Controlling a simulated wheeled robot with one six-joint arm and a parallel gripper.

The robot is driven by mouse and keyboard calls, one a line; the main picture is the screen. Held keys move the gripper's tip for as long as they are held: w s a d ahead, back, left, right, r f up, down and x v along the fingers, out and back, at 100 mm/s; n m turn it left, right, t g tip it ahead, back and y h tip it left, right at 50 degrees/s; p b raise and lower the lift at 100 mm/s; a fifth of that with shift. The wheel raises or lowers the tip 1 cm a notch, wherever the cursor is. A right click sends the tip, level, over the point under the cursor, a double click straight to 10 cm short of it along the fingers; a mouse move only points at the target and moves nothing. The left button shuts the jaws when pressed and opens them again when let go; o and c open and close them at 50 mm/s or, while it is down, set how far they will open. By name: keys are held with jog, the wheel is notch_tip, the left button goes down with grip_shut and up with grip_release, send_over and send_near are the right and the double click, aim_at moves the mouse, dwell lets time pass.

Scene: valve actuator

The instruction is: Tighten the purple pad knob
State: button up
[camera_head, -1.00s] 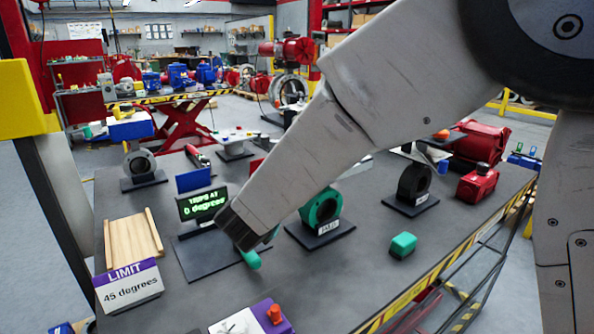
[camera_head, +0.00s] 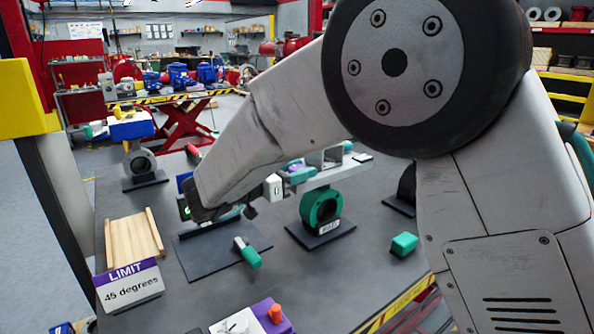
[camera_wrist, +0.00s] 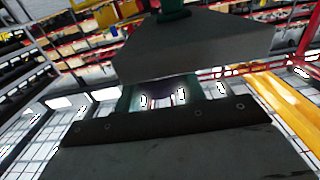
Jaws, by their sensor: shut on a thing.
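In the wrist view, the jaws of my gripper (camera_wrist: 178,94) are shut around a small dark purple rounded piece (camera_wrist: 184,88), with teal posts (camera_wrist: 125,102) beside it. In the head view my arm hides most of my gripper. A grey bar (camera_head: 325,178) with a teal-and-purple piece (camera_head: 297,172) shows behind the arm, above the green ring valve (camera_head: 321,207) on its dark stand. A purple block (camera_head: 279,327) with an orange knob (camera_head: 275,313) and a white part lies at the front edge. I cannot tell which purple part is the pad knob.
A green-handled tool (camera_head: 248,253) lies on a dark plate (camera_head: 215,262). A green block (camera_head: 403,244) lies at right.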

aim_at(290, 172)
dwell(0.3)
jog(key=o, duration=1)
jog(key=shift+c, duration=0.2)
jog(key=v, duration=0.7)
jog(key=shift+s+a, duration=0.25)
jog(key=shift+a, duration=0.1)
